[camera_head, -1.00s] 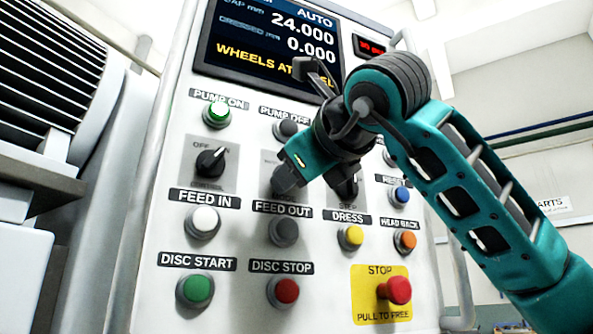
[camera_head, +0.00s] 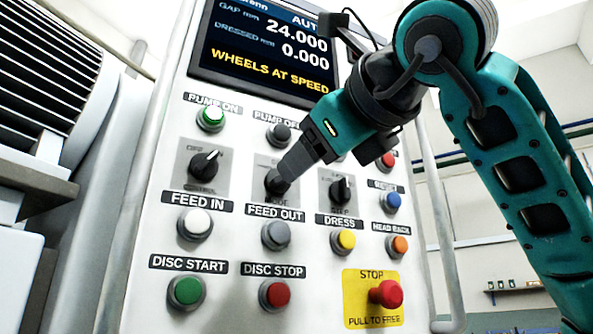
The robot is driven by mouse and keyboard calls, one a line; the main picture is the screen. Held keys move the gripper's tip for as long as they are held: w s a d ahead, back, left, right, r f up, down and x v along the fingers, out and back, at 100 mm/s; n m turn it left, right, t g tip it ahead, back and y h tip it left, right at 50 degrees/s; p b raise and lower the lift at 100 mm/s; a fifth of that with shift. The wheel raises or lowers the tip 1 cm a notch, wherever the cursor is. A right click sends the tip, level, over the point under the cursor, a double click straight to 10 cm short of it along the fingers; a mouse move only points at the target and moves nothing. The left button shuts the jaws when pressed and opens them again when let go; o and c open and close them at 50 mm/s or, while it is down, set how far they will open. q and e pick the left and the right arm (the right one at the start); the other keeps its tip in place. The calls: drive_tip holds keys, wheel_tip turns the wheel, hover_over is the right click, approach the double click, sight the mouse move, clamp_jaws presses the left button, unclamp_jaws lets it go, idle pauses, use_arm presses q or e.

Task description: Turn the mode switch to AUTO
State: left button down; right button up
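The mode switch (camera_head: 277,184) is the middle black rotary knob on the grey control panel, with a partly hidden "MODE" label below it. My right gripper (camera_head: 285,173) comes in from the upper right, with its dark finger at the knob. The finger covers the knob's upper right side and part of its plate, so the pointer's direction is hidden. Only one finger shows clearly, so I cannot tell whether the gripper is open or closed around the knob. The screen (camera_head: 264,47) reads "AUT" at its top right, with the rest covered by my arm. My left gripper is not in view.
Rotary knobs stand on either side, the left one (camera_head: 205,165) and the right one (camera_head: 342,190). The FEED OUT button (camera_head: 276,235) sits just below the mode switch. A red stop button (camera_head: 386,293) is at the lower right. The panel's lower left is unobstructed by my arm.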

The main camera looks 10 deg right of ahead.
drive_tip(key=v, duration=0.5)
drive_tip(key=shift+s, duration=0.15)
idle(0.3)
